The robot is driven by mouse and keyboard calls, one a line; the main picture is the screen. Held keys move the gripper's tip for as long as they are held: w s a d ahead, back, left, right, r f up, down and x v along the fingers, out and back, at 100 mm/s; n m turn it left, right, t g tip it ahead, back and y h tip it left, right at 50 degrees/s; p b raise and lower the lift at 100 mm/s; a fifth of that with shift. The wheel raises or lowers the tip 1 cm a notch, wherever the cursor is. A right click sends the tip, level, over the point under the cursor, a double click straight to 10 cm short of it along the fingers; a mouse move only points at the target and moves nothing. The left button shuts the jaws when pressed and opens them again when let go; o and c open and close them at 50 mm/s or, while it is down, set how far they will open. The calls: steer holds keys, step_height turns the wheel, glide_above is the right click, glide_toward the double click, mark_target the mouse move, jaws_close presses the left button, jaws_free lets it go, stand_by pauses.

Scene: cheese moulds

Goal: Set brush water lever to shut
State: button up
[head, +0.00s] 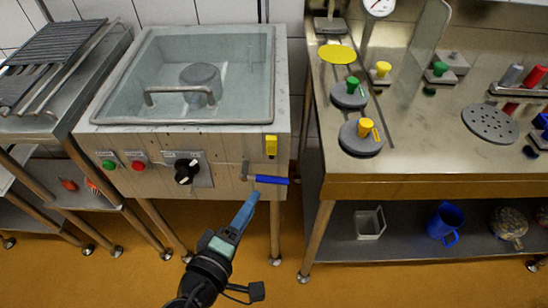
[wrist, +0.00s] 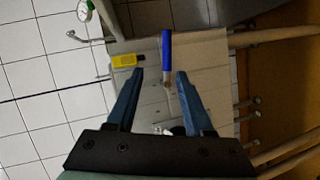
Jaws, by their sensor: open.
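The lever with a blue handle (head: 271,180) sits on the lower right of the basin's front panel (head: 220,165). It lies about level, pointing right from a metal valve fitting (head: 246,172). I take it as the brush water lever; no label on it is readable. My gripper (head: 251,197) is open just below and in front of the handle, apart from it in the head view. In the wrist view the blue handle (wrist: 166,50) stands beyond the open fingertips (wrist: 160,72), roughly in line with the gap between them. Nothing is held.
A yellow block (head: 271,146) is on the panel just above the lever. A black knob (head: 187,171), a red button (head: 138,166) and a green button (head: 109,164) are to the left. A steel table (head: 400,185) stands right, across a narrow gap.

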mark_target(272, 183)
steer(key=shift+n, duration=0.5)
steer(key=x, duration=0.7)
steer(key=f+x, duration=0.1)
steer(key=x, duration=0.3)
steer(key=shift+d+f+b, duration=0.2)
steer(key=shift+d+b, duration=0.15)
steer(key=shift+d, duration=0.1)
steer(key=shift+c, duration=0.2)
jaws_close()
stand_by(0.4)
